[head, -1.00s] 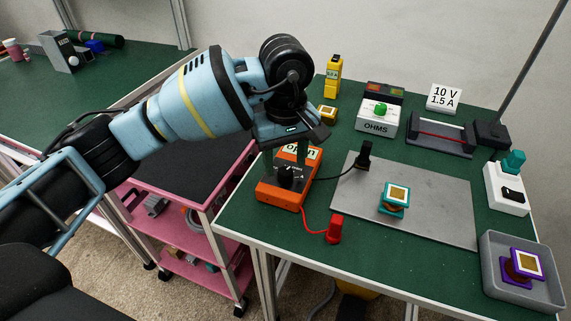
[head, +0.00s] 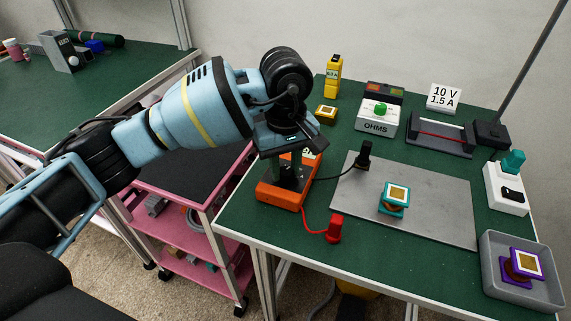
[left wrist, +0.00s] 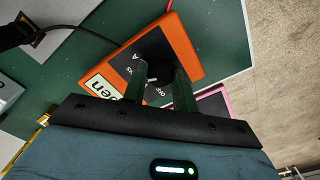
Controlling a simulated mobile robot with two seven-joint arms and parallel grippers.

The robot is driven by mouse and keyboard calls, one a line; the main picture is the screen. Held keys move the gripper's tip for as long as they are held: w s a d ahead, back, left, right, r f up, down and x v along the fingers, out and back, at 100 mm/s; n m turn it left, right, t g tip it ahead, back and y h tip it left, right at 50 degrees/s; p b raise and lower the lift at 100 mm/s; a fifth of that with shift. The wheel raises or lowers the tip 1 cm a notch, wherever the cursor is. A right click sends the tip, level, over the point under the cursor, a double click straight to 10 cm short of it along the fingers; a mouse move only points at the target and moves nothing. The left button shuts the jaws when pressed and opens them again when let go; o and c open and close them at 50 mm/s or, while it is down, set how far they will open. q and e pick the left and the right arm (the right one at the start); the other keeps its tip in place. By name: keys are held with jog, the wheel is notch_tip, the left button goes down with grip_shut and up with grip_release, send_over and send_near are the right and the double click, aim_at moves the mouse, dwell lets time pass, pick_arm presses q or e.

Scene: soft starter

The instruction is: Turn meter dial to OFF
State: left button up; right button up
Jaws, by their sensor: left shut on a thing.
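The orange meter (head: 268,194) lies near the left edge of the green bench and also shows in the left wrist view (left wrist: 184,48). Its black dial (left wrist: 153,72) sits on the meter's face, with an "OFF" label near it and an "A" to the left. My left gripper (head: 289,182) is down over the meter, its two dark green fingers on either side of the dial, shut on it. The wrist view shows a small white mark on the dial, but its exact pointing is hard to read. In the head view the fingers mostly hide the dial. My right gripper is not in view.
A red probe (head: 334,229) and a black probe (head: 363,155) are wired to the meter. A grey plate (head: 440,210) carries a teal-based part (head: 395,197). An OHMS box (head: 377,123) stands behind. A grey tray (head: 490,285) is at front right.

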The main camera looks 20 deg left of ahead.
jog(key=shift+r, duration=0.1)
pick_arm(q)
jog(key=n+p, duration=0.1)
jog(key=n, duration=0.2)
jog(key=shift+r+n, duration=0.1)
jog(key=shift+n, duration=0.3)
jog(key=n+p, duration=0.2)
jog(key=n, duration=0.1)
jog(key=shift+n, duration=0.3)
jog(key=n+p, duration=0.2)
jog(key=n, duration=0.3)
jog(key=shift+r, duration=0.1)
jog(key=shift+n+p, duration=0.7)
jog(key=shift+n, duration=1)
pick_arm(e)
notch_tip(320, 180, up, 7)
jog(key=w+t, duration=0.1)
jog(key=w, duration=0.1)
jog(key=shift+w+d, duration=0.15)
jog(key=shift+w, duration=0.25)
pick_arm(q)
jog(key=shift+p, duration=0.3)
jog(key=shift+f, duration=0.2)
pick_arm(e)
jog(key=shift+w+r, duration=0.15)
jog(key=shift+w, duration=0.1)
